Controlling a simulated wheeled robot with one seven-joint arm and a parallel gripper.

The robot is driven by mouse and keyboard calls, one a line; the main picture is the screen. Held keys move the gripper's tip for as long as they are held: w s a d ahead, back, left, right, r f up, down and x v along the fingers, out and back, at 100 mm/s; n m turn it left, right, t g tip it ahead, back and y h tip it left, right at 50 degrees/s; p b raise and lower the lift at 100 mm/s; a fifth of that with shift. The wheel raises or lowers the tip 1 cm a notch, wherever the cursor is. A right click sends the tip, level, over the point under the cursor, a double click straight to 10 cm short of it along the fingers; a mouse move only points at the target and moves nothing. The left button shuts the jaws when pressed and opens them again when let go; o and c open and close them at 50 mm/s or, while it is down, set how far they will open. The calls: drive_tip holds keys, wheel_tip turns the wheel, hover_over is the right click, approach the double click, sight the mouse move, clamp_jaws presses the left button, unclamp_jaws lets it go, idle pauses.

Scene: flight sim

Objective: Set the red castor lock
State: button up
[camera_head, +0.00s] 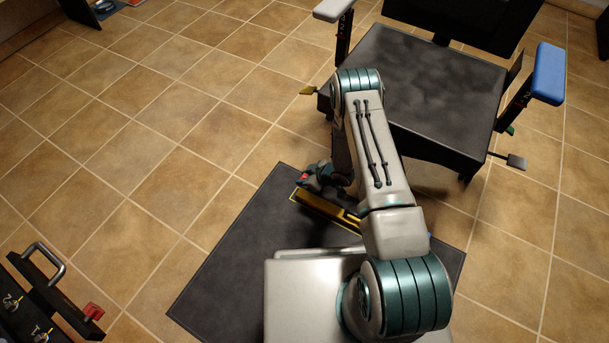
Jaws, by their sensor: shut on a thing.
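The red castor lock (304,177) shows as a small red piece at the left end of my gripper, just above a yellow bar. My gripper (312,181) is low over the dark mat, left of my forearm, and is shut on this red piece. The fingers are small and dark here, so the exact grip and the lock's angle are hard to make out. The yellow bar (325,210) runs down to the right beneath the gripper, and my arm covers its right end.
A black-seated chair (430,85) stands behind my arm, with a white armrest (333,10), a blue armrest (548,73) and side levers. The dark mat (235,255) lies below. A black panel (40,300) with a handle and a red part is at lower left. Tiled floor at left is clear.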

idle(0.3)
drive_tip(key=o, duration=1)
drive_tip(key=shift+s+d+r+p, duration=0.15)
drive_tip(key=shift+d+r+p, duration=0.15)
drive_tip(key=shift+r, duration=0.1)
drive_tip(key=p+v, duration=0.5)
drive_tip(key=v, duration=0.7)
drive_tip(key=shift+s+d+r, duration=0.15)
drive_tip(key=shift+d+r, duration=0.1)
drive_tip(key=shift+r, duration=0.05)
